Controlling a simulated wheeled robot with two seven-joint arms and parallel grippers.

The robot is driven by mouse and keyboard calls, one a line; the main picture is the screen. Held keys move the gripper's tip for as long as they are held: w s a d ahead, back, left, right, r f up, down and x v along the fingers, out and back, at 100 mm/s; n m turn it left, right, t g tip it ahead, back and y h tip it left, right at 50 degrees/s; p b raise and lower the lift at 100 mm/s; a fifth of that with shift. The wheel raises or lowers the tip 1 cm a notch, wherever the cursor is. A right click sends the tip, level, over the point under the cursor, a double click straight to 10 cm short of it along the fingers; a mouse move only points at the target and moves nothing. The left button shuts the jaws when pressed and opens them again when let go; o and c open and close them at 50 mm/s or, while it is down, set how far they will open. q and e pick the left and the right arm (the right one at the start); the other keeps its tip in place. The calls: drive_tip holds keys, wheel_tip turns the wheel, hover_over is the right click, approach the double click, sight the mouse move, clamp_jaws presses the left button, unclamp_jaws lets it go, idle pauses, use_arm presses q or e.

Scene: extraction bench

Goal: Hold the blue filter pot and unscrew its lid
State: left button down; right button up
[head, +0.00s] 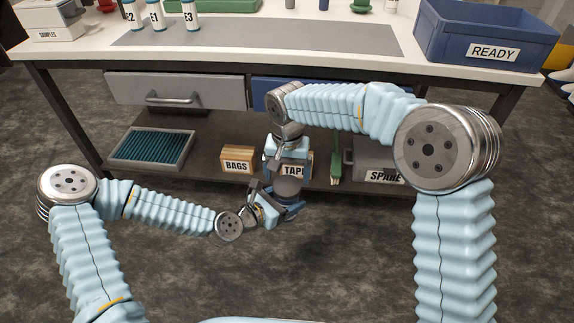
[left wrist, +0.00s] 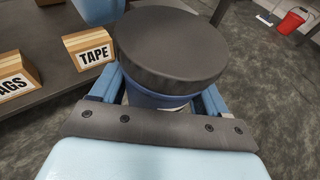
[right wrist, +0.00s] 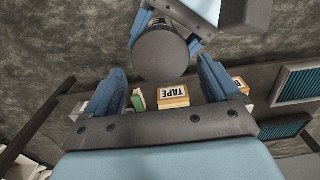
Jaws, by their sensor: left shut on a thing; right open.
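The blue filter pot (left wrist: 155,98) has a wide, round dark grey lid (left wrist: 170,45) on top. My left gripper (left wrist: 160,88) is shut on the pot's body below the lid, with a finger on each side. The lid also shows in the head view (head: 288,188), and in the right wrist view (right wrist: 160,54) it hides most of the pot. My right gripper (right wrist: 161,64) is open and points down above the lid, with its fingers apart on either side of it in the picture. Whether the fingertips reach the lid's level I cannot tell. The pot is held in the air before the bench.
The lower shelf holds a ribbed tray (head: 150,148), a BAGS box (head: 238,159), a TAPE box (right wrist: 173,96), a green brush (head: 336,165) and a SPARE bin (head: 372,170). On the worktop stand several vials (head: 155,15) and a blue READY crate (head: 440,35). The floor in front is clear.

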sight(287, 185)
drive_tip(key=shift+f, duration=2.15)
drive_tip(key=c, duration=0.9)
drive_tip(key=o, duration=1.1)
